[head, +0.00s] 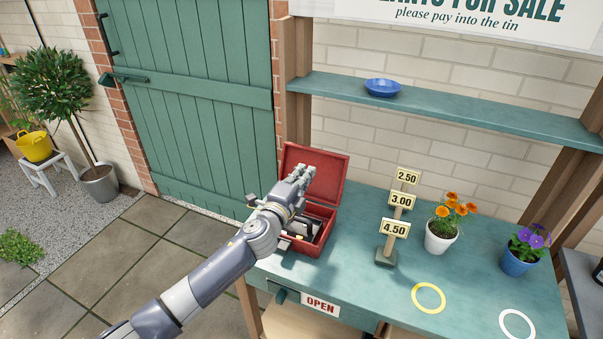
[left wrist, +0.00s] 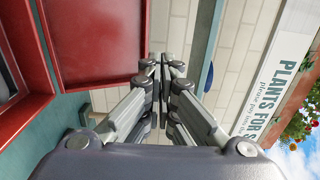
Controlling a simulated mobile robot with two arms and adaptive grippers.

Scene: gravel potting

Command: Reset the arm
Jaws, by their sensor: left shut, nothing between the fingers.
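My left arm comes in from the lower left in the head view. Its gripper (head: 305,172) is over the open red box (head: 312,240), in front of the raised lid (head: 325,172). The gripper is shut and empty. In the left wrist view its fingertips (left wrist: 166,66) are together, with the red lid (left wrist: 95,40) just to their left. The arm hides part of the box's inside. My right gripper is in neither view.
The green table (head: 360,290) holds a price stand (head: 396,228), an orange-flowered white pot (head: 440,238), a purple-flowered blue pot (head: 518,262), a yellow ring (head: 414,295) and a white ring (head: 503,325). A shelf (head: 470,108) with a blue bowl (head: 383,87) runs above. A green door (head: 200,100) stands behind.

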